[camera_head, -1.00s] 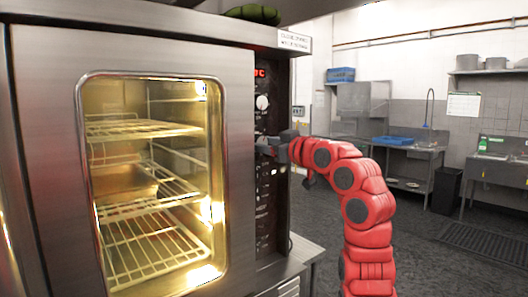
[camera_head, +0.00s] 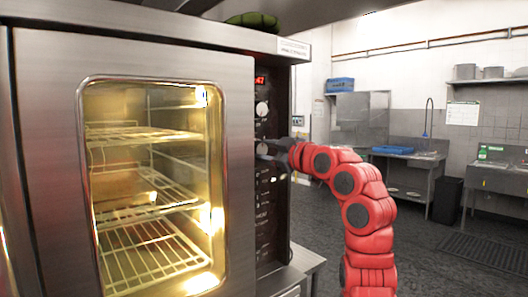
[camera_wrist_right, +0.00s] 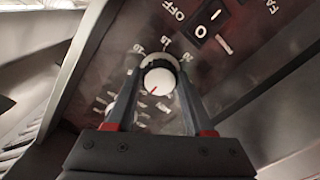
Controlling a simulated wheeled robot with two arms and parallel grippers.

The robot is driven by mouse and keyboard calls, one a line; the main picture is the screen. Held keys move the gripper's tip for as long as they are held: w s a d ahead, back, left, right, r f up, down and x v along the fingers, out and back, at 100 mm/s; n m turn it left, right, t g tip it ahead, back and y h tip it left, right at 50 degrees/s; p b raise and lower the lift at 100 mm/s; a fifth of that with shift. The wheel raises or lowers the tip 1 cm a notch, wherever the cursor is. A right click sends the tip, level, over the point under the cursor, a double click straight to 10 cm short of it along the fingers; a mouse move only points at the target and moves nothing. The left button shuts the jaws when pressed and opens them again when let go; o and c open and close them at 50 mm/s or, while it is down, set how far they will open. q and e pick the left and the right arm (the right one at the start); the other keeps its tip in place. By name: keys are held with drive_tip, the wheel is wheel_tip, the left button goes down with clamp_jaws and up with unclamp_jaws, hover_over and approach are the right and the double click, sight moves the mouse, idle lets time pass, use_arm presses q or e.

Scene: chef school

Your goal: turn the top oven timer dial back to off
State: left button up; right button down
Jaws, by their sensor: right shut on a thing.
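The oven's dark control panel (camera_head: 264,205) runs down the right of the glass door. My right gripper (camera_head: 266,149) is at this panel, below an upper white knob (camera_head: 262,108). In the right wrist view a white round dial (camera_wrist_right: 160,80) sits between the fingertips of my right gripper (camera_wrist_right: 158,72), which is shut on it. A red mark on the dial's face points to the lower left. Printed numbers show around its far side. In the head view the gripper hides this dial. My left gripper is not in view.
A black rocker switch (camera_wrist_right: 208,18) with "OFF" printed beside it is close to the dial. The lit oven door (camera_head: 235,190) is closed, with racks inside. A red display (camera_head: 260,80) is above the upper knob. Open floor (camera_head: 415,250) lies to the right.

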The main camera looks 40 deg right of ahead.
drive_tip(key=shift+c, duration=1.4)
unclamp_jaws()
drive_tip(key=s+d+b, duration=0.1)
drive_tip(key=s+b, duration=0.2)
drive_tip(key=s, duration=1.4)
drive_tip(key=shift+s+d, duration=0.15)
